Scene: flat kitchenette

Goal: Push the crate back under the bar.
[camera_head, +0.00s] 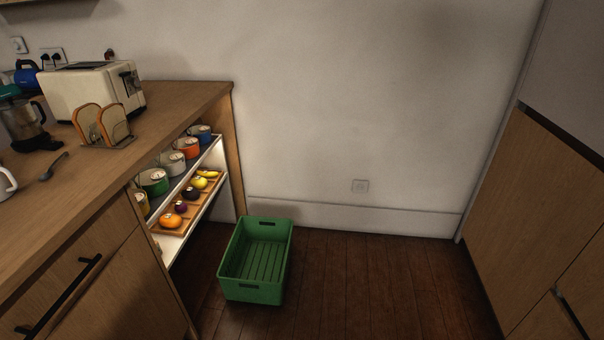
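A green crate (257,292) stands upright on the dark wood floor, in front of the open shelf end of the wooden counter (170,91). It looks empty, with a slatted bottom and a handle slot in its near and far ends. Its left side is close to the counter's open shelving; I cannot tell whether they touch. The bar appears to be this counter with its open shelves; the space low beneath them is mostly hidden. My gripper is not in view.
The shelves hold several pots (153,181) and a wooden tray of fruit (197,199). A toaster (92,92) and toast rack (102,125) stand on the counter. Floor right of the crate is clear (370,285) up to wooden cabinets (540,200). A white wall closes the back.

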